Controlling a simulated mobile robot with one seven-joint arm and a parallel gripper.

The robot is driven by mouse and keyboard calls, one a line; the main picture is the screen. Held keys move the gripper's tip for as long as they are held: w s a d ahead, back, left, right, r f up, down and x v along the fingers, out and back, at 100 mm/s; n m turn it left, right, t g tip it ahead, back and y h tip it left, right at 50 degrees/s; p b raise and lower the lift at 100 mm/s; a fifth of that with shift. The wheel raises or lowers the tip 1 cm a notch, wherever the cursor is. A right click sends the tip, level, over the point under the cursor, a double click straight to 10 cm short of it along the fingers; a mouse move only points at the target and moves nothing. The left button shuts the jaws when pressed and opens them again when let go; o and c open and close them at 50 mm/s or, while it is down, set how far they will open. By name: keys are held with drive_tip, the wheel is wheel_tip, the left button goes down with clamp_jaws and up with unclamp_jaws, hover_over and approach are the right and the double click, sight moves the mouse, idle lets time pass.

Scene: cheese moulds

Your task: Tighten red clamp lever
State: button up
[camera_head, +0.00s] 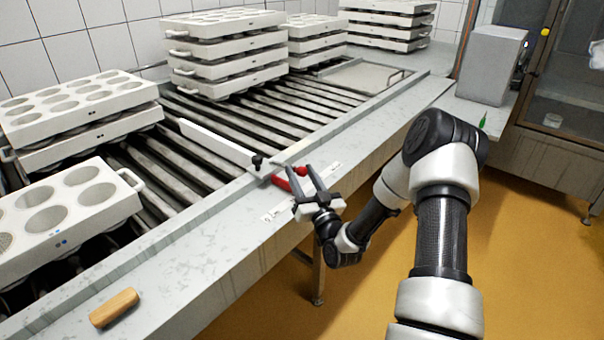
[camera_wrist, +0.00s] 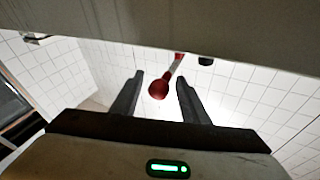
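The red clamp lever (camera_head: 282,183) sits at the near end of a white guide bar (camera_head: 215,143), by the inner edge of the metal ledge. Its round red knob (camera_head: 302,171) also shows in the wrist view (camera_wrist: 158,90), with a thin red and pale stem above it. My gripper (camera_head: 299,168) is over the ledge with its two fingers apart. In the wrist view my gripper (camera_wrist: 160,77) is open, and the knob appears in the gap between the fingers. I cannot tell whether either finger touches it. The clamp body is mostly hidden behind the fingers.
A white scale strip (camera_head: 275,214) lies on the ledge below my gripper. A wooden block (camera_head: 114,307) lies at the near left of the ledge (camera_head: 185,270). White mould trays (camera_head: 60,215) stand on the roller conveyor (camera_head: 190,165). A grey box (camera_head: 490,64) stands at the right.

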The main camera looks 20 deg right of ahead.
drive_tip(key=p+v, duration=0.1)
drive_tip(key=v, duration=1.6)
drive_tip(key=shift+s+p, duration=0.25)
drive_tip(key=shift+p, duration=0.1)
drive_tip(key=w+a+r+n+g+y, duration=0.1)
drive_tip(key=w+a+r+n+g, duration=0.2)
drive_tip(key=w+r+n+g, duration=0.4)
wheel_tip(320, 180, up, 8)
drive_tip(key=s+d+m+g+h, duration=0.1)
drive_tip(key=s+m+g+h, duration=0.1)
drive_tip(key=h, duration=0.2)
drive_tip(key=s+a+r+m+g+p, duration=0.1)
drive_tip(key=s+a+r+m+g, duration=0.2)
drive_tip(key=s, duration=1)
drive_tip(key=s+a+r+m+g, duration=0.1)
drive_tip(key=s+a+r+g, duration=0.3)
drive_tip(key=s, duration=0.9)
wheel_tip(320, 180, up, 27)
drive_tip(key=d+t+p, duration=0.1)
drive_tip(key=p, duration=2.4)
drive_tip(key=shift+d+f, duration=0.25)
drive_tip(key=shift+d, duration=0.05)
